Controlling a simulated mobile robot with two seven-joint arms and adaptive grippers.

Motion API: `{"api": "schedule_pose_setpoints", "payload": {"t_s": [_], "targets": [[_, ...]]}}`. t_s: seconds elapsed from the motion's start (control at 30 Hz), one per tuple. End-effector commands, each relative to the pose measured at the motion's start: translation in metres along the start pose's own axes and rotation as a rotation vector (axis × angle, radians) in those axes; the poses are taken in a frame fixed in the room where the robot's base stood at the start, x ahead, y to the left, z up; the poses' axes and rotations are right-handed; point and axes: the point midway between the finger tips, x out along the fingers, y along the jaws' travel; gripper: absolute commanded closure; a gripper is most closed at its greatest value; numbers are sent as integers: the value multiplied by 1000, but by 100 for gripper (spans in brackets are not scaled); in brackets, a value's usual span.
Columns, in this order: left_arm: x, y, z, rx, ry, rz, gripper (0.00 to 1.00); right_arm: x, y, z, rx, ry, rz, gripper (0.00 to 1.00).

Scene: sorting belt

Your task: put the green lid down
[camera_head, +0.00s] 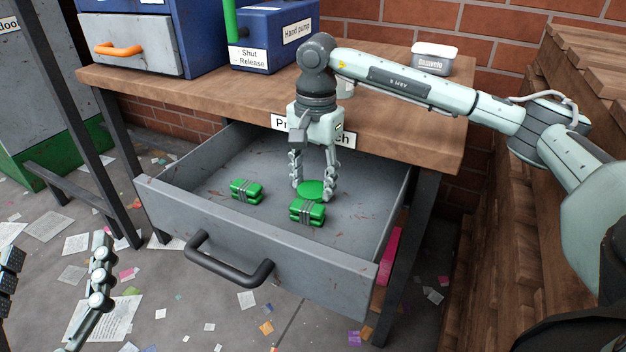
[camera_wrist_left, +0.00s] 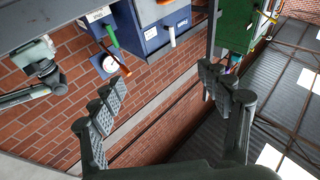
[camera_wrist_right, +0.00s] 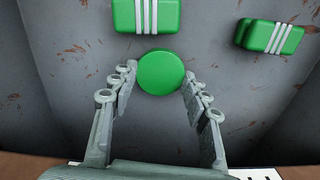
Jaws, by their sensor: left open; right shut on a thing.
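The green lid (camera_head: 312,187) is a flat round disc, low inside the open grey drawer (camera_head: 160,203). My right gripper (camera_head: 313,193) points down into the drawer and is shut on the lid. In the right wrist view the lid (camera_wrist_right: 160,73) sits between the two fingertips. I cannot tell whether the lid touches the drawer floor. My left gripper (camera_head: 57,250) is open and empty, partly cut off at the lower left, away from the drawer. Its spread fingers also show in the left wrist view (camera_wrist_left: 160,90).
Two strapped green bundles lie in the drawer, one (camera_head: 307,212) close in front of the lid, one (camera_head: 246,190) to its left. The drawer handle (camera_head: 228,270) juts forward. The wooden bench top (camera_head: 190,92) holds blue boxes (camera_head: 272,40) and a white tub (camera_head: 434,60).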

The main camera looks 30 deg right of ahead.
Motion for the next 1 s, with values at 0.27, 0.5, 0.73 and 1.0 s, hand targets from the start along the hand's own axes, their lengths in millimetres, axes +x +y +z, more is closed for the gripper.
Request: {"api": "schedule_pose_setpoints", "payload": {"t_s": [0.27, 0.5, 0.73, 1.0], "targets": [[0, 4, -7, -14, 39, 3, 23, 7, 2, 2, -1, -4, 9, 94], [-1, 7, -14, -22, 72, 8, 23, 11, 3, 2, -2, -7, 14, 94], [-1, 7, -19, -24, 95, 10, 23, 12, 3, 3, -2, -9, 14, 94], [-1, 8, -17, -20, 91, 13, 23, 12, 3, 4, -3, -10, 15, 33]]}}
